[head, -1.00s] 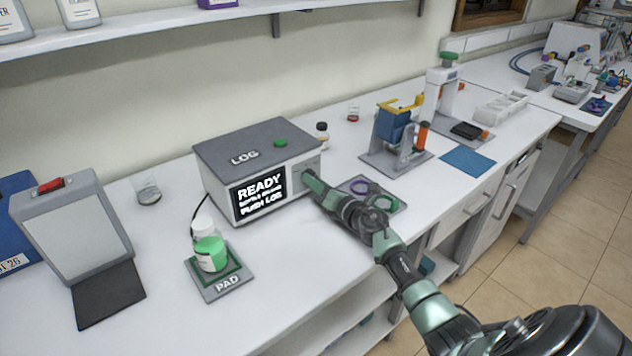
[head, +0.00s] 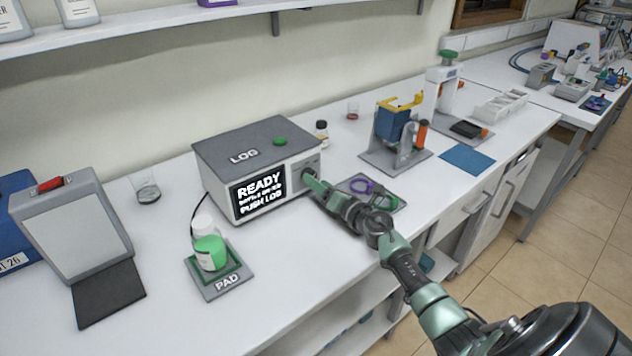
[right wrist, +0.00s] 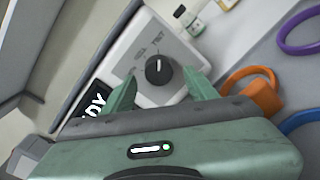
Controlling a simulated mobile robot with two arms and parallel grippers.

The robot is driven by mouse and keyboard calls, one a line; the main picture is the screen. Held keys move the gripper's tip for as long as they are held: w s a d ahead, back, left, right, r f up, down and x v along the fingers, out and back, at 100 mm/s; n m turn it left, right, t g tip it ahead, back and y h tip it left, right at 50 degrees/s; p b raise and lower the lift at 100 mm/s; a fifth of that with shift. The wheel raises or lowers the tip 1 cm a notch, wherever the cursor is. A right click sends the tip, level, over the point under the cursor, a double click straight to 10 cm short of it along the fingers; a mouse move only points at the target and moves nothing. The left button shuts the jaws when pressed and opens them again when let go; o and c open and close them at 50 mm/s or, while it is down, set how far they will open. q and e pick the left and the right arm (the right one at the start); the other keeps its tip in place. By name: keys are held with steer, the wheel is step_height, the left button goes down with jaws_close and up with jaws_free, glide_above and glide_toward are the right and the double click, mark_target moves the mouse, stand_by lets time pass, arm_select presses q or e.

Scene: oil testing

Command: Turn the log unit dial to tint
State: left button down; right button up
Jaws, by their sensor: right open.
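The log unit (head: 262,172) is a grey-topped box marked LOG with a green button (head: 280,141) on top. Its screen (head: 258,191) reads READY and PUSH LOG. In the right wrist view the black dial (right wrist: 159,70) shows a white pointer mark and small labels around it, too blurred to read surely. My right gripper (head: 312,182) is at the right part of the front panel. In the right wrist view my right gripper (right wrist: 160,90) is open, with one green finger on each side of the dial and visible gaps to it. My left gripper is not in view.
A pad (head: 222,284) with a green-labelled bottle (head: 209,252) stands front left of the unit.

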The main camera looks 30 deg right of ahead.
steer(key=s, duration=0.6)
steer(key=shift+s+d+r, duration=0.15)
stand_by(0.3)
